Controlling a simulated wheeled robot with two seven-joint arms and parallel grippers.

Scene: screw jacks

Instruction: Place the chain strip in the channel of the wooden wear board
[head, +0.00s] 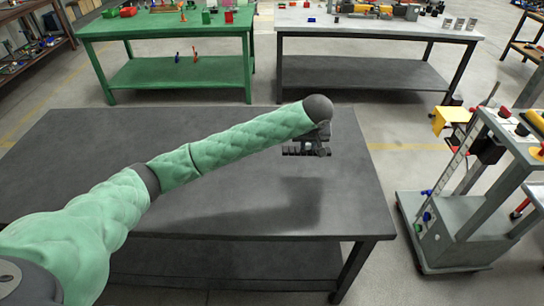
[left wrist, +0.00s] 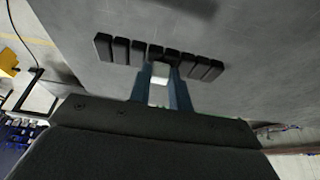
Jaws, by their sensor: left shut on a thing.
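The chain strip (head: 291,151) is a short black row of several block-like links, held above the dark table near its far right part. My left gripper (head: 318,148) is shut on it near the middle of the row. In the left wrist view the strip (left wrist: 120,50) spans across the fingertips (left wrist: 160,84), with links sticking out to both sides and bent slightly into an arc. A pale patch shows between the fingers. I cannot make out a wooden wear board or its channel in either view. My right gripper is not in view.
The dark table (head: 230,200) has a bare top, with a shadow under my arm. A green bench (head: 165,28) and a grey bench (head: 370,28) with parts stand behind. A wheeled grey machine (head: 455,225) stands right of the table.

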